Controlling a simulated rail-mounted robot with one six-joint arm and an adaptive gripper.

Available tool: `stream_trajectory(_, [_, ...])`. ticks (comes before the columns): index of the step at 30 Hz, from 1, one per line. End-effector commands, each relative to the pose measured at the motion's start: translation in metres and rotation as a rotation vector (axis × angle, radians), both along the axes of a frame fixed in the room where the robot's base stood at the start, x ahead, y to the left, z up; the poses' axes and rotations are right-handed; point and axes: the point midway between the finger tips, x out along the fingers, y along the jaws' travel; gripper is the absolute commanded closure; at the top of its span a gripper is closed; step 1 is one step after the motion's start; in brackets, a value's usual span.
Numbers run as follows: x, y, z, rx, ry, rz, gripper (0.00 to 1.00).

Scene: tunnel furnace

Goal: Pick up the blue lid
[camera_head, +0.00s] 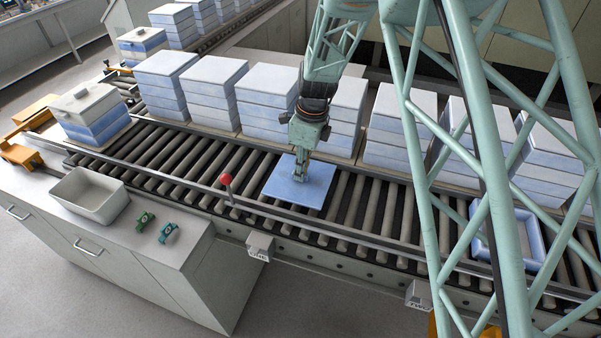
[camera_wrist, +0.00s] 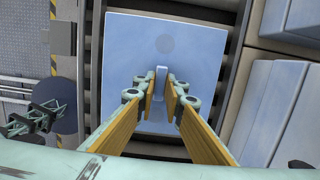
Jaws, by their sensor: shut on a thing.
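The blue lid (camera_head: 311,187) is a flat pale-blue square lying over the roller conveyor in the head view. In the wrist view the lid (camera_wrist: 196,55) fills the middle, with a small upright handle (camera_wrist: 161,76) on it. My gripper (camera_head: 299,180) comes down from above at the lid's middle. In the wrist view, the fingers of my gripper (camera_wrist: 161,92) stand on either side of the handle and are shut on it. I cannot tell from these frames whether the lid touches the rollers.
Rollers (camera_head: 180,150) run left and right of the lid. Stacked blue-white boxes (camera_head: 267,105) line the far side. An open blue tray (camera_head: 507,240) sits on the rollers at right. A red knob (camera_head: 225,179) rises at the near rail. A grey bin (camera_head: 90,195) stands on the cabinet.

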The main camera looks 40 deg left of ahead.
Motion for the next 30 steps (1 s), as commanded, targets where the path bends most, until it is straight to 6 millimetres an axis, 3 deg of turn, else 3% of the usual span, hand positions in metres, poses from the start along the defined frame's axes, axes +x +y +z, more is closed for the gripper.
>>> stream_trajectory(8, [-0.023,-0.024,0.004,0.000,0.000,-0.001,1.00])
stream_trajectory(21, [-0.074,-0.079,0.010,0.000,0.000,-0.001,1.00])
stream_trajectory(30, [-0.097,-0.102,0.013,0.001,-0.001,0.000,1.00])
